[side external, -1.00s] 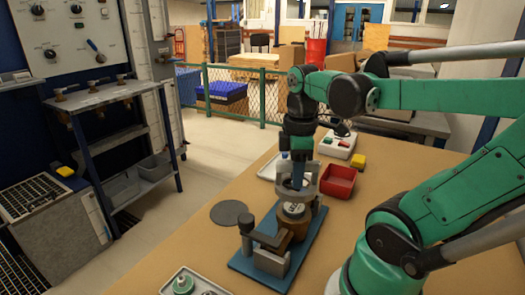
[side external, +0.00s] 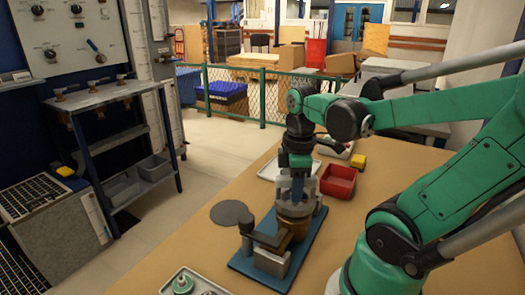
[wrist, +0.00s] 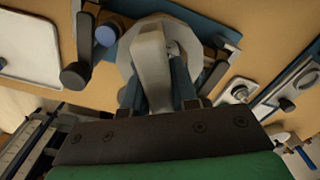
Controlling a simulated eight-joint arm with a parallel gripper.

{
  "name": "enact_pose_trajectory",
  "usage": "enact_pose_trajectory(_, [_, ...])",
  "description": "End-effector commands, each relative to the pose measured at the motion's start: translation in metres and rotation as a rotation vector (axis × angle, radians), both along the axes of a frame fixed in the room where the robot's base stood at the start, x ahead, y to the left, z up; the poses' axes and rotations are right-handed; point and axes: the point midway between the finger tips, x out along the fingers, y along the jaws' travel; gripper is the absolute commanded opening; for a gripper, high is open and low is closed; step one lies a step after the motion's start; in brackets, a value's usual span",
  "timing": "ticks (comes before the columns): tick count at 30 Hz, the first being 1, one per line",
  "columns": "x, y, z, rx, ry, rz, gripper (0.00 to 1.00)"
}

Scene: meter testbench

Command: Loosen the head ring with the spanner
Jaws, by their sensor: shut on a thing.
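The meter (side external: 291,229) is a brown-bodied unit standing upright on a blue base plate (side external: 247,265). My gripper (side external: 297,192) points down directly over it. In the wrist view my gripper (wrist: 158,88) is shut on a light grey piece that looks like the spanner (wrist: 149,52). Its grey lower part (side external: 294,208) shows at the meter's top in the side view. The head ring is mostly hidden under the spanner and fingers. I cannot tell whether the spanner is engaged on it or just above it.
A red bin (side external: 338,182) and yellow block (side external: 358,161) lie behind. A dark disc (side external: 229,212) lies left. A tray of parts (side external: 194,281) is at the front. The table's left side has free room.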

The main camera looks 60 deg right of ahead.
Motion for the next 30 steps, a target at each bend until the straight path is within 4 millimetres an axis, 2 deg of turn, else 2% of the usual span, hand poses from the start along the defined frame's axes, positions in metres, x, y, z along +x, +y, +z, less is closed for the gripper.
enact_pose_trajectory(30, [0.000,0.000,-0.014,0.000,0.000,0.000,0.00])
